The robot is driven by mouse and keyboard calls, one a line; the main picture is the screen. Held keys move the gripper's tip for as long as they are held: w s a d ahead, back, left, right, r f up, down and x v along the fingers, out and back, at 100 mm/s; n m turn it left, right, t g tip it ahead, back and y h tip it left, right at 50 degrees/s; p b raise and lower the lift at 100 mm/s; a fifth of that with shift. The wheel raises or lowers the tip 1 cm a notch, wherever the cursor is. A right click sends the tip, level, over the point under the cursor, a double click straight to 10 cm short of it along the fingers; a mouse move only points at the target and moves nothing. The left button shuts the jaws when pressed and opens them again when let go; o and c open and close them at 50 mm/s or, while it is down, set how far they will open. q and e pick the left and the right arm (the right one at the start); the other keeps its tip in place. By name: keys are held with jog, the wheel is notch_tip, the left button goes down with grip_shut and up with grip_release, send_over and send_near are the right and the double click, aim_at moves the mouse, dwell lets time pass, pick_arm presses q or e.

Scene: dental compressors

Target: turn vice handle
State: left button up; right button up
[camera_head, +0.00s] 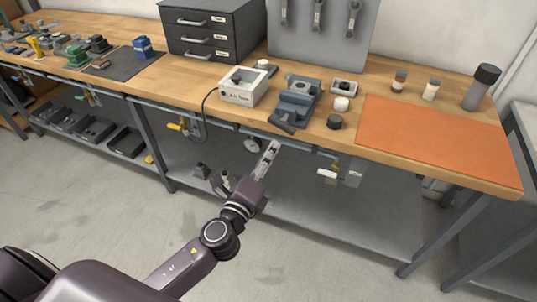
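The vice (297,101) is a blue-grey metal bench vice at the front edge of the wooden workbench. Its front end points down towards the edge; I cannot make out its handle clearly. My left gripper (272,148) reaches up from below, in front of the bench edge, with its tip just below and left of the vice's front end in the picture. No contact with the vice shows. The fingers are seen nearly edge-on, so I cannot tell their opening. My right gripper is not in view.
A white control box (243,87) with a cable stands left of the vice. A dark round cap (334,122) and small containers are to its right, beside an orange mat (432,130). A grey drawer cabinet (211,28) stands behind. Pipes and valves run under the bench edge.

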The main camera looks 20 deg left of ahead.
aim_at(281, 127)
pick_arm(q)
jog(key=shift+o, duration=0.3)
